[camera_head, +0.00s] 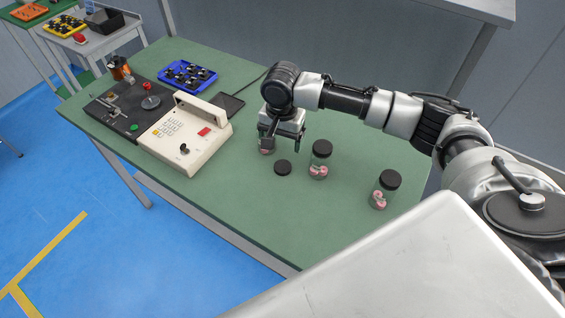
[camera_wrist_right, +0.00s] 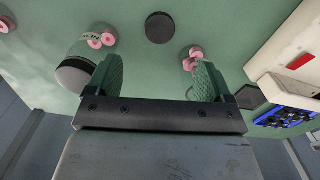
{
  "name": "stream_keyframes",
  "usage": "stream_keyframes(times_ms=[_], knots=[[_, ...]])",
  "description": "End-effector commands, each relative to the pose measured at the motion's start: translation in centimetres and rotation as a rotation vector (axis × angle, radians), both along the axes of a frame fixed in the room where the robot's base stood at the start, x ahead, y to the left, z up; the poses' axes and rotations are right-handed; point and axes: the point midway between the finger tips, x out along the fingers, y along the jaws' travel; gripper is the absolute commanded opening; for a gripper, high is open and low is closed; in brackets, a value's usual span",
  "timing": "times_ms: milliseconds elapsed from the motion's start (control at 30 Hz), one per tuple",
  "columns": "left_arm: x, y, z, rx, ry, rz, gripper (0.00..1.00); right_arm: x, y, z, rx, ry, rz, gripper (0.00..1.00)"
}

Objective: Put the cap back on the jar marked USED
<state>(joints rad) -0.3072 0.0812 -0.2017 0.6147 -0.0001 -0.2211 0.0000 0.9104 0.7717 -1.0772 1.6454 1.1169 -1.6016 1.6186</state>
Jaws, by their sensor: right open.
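A loose black cap (camera_head: 282,167) lies flat on the green table, and it also shows in the right wrist view (camera_wrist_right: 160,28). An open jar (camera_head: 266,151) with pink pieces stands beside my right gripper, mostly hidden by it. In the right wrist view its pink pieces (camera_wrist_right: 192,54) show by one finger; its label cannot be read. My right gripper (camera_head: 283,146) is open and empty above the table, fingers pointing down, behind the loose cap. Its two fingers (camera_wrist_right: 157,78) stand wide apart in the wrist view. My left gripper is not in view.
A capped jar (camera_head: 320,160) stands right of the cap; its lettering seems to read NEW in the wrist view (camera_wrist_right: 88,46). Another capped jar (camera_head: 385,190) stands further right. A cream keypad machine (camera_head: 190,135) and blue tray (camera_head: 187,76) are left. The front table area is clear.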

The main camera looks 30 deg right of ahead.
Motion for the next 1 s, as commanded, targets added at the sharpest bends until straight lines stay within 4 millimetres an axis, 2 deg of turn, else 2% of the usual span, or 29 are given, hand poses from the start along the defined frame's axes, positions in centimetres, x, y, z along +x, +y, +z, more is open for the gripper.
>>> stream_keyframes(times_ms=[67, 200, 433, 567, 867, 1000], knots=[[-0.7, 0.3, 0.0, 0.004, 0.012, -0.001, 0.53, 0.0, 0.0, -0.2, 0.000, 0.000, 0.000, 0.82], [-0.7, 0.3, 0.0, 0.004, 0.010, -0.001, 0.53, -0.1, 0.0, -1.8, -0.001, 0.003, 0.000, 0.82], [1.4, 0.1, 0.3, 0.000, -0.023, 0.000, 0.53, 0.0, 0.0, -5.1, -0.001, 0.002, 0.001, 0.82], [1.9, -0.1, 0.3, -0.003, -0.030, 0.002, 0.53, 0.0, 0.0, -5.7, 0.000, 0.000, 0.001, 0.82], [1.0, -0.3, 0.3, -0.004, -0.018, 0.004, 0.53, 0.0, -0.1, -5.9, -0.001, 0.001, 0.001, 0.82], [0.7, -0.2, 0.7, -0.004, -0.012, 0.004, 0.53, 0.1, -0.2, -7.6, -0.001, 0.002, 0.000, 0.82]])
